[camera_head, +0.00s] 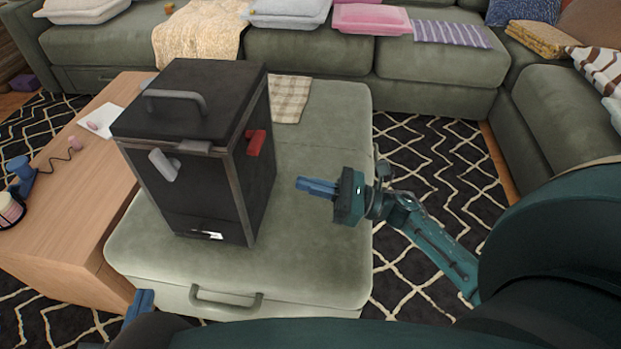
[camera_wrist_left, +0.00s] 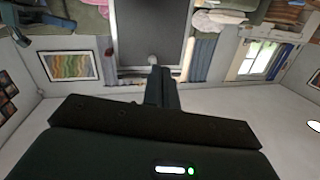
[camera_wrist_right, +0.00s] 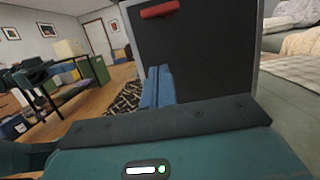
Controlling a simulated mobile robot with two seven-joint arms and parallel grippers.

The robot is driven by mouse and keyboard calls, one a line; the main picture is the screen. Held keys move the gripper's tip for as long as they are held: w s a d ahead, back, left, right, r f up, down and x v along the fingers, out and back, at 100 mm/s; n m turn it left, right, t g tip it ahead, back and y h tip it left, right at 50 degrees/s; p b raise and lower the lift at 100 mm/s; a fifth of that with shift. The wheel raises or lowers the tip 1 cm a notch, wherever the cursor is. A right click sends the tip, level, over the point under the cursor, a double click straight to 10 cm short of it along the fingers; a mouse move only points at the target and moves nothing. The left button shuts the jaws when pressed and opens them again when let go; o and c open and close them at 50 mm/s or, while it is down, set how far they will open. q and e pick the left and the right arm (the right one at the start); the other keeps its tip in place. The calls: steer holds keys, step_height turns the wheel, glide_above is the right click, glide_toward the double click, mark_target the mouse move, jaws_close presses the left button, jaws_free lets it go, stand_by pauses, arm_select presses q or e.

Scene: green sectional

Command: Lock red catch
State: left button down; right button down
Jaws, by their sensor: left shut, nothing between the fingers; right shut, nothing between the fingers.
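The red catch (camera_head: 255,142) is on the right side face of a black box (camera_head: 190,200) that stands upright on the green ottoman. The catch also shows in the right wrist view (camera_wrist_right: 160,9), near the top of the dark face. A grey catch (camera_head: 163,165) is on the box's front, and a grey handle (camera_head: 175,101) is on its lid. My right gripper (camera_head: 300,185) is shut and empty, to the right of the box and apart from it, lower than the red catch. My left gripper (camera_head: 143,298) is shut and empty at the bottom left, in front of the ottoman; its blue fingertips show.
The green ottoman (camera_head: 320,270) has clear room right of the box, and a plaid cloth (camera_head: 289,98) lies behind it. A wooden table (camera_head: 75,220) is close on the left with small items. Green sofas stand behind and at right.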

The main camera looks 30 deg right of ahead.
mark_target(254, 142)
steer(key=x, duration=0.7)
steer(key=shift+w+a+r, duration=0.1)
steer(key=shift+w+a, duration=0.05)
steer(key=shift+a, duration=0.05)
step_height(254, 142, up, 3)
steer(key=shift+d+f+p, duration=0.15)
steer(key=shift+p, duration=0.4)
arm_select(q)
steer(key=shift+s+a+f+n+g+y, duration=0.1)
steer(key=shift+a+n+g+y, duration=0.1)
steer(key=shift+n+g+y, duration=0.15)
arm_select(e)
steer(key=shift+r, duration=0.55)
arm_select(q)
steer(key=shift+s+a+g+p, duration=0.15)
steer(key=shift+g+p, duration=0.3)
steer(key=shift+p, duration=0.25)
arm_select(e)
steer(key=shift+s+r+m+t, duration=0.25)
steer(key=shift+s+m+t, duration=0.05)
steer(key=shift+m, duration=0.8)
